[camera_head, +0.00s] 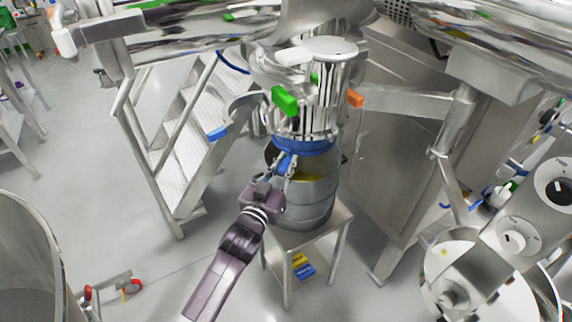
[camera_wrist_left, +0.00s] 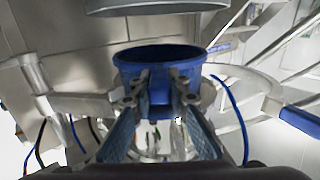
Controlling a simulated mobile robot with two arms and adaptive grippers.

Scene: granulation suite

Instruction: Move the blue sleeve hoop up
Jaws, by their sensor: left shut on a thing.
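The blue sleeve hoop (camera_head: 318,146) is a blue ring below the steel outlet and around the mouth of a grey steel drum (camera_head: 313,208). In the left wrist view the hoop (camera_wrist_left: 190,54) is ahead, under a round steel part. My left gripper (camera_head: 287,160) reaches in from the front and is shut on the near side of the hoop. In the left wrist view its fingers (camera_wrist_left: 168,84) meet at a blue tab on the ring. The hoop's far side is partly hidden. My right gripper is not in view.
The drum stands on a small steel table (camera_head: 336,226) and shows something yellow inside. Green (camera_head: 285,100) and orange (camera_head: 355,99) handles sit on the machine above. Metal stairs (camera_head: 180,135) stand to the left. The floor at the left is mostly open.

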